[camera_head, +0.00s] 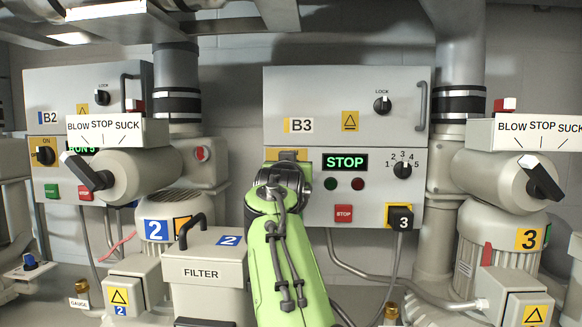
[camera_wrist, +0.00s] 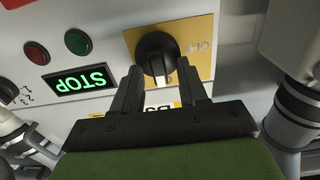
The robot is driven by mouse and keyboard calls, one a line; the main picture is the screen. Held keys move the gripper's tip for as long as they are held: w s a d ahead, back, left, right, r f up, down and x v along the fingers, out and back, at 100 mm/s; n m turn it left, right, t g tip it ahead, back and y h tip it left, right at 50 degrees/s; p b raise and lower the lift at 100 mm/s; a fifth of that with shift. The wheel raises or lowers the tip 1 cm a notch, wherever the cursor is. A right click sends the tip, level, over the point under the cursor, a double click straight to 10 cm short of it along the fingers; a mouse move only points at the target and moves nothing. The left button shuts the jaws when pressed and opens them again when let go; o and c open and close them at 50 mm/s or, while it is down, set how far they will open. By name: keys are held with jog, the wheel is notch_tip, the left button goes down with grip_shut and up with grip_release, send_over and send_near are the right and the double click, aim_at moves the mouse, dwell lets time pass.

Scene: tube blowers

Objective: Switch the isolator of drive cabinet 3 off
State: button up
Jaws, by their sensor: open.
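The isolator of drive cabinet 3 is a black rotary knob (camera_wrist: 157,50) on a yellow plate (camera_wrist: 201,32) in the wrist view, which sees the panel roughly upside down. A pale mark on the knob points down towards my gripper; lettering that looks like OFF is on the plate's right. My gripper (camera_wrist: 160,84) is open, its two black fingers reaching towards the knob's two sides, with no clear grip on it. In the head view my green arm hides the knob and gripper; only the top of the yellow plate (camera_head: 287,155) shows on cabinet B3 (camera_head: 345,85).
A lit green STOP display (camera_head: 345,162), two lamps, a red stop button (camera_head: 343,213) and a numbered selector (camera_head: 402,170) lie right of the isolator. A filter box (camera_head: 205,262) stands left of my arm. Blower 3 (camera_head: 500,180) is at the right.

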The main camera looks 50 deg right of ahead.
grip_shut()
jog(key=shift+n, duration=0.3)
jog(key=shift+w+a+f+n+p, duration=0.1)
jog(key=shift+w+f+n+p, duration=0.1)
jog(key=shift+n, duration=2.65)
jog(key=shift+w+a+f+n+p, duration=0.1)
jog(key=shift+f+n, duration=0.1)
jog(key=shift+n, duration=2.7)
jog(key=shift+w+a+f+n+p, duration=0.1)
jog(key=shift+f+n+p, duration=0.1)
jog(key=shift+n, duration=2.65)
grip_release()
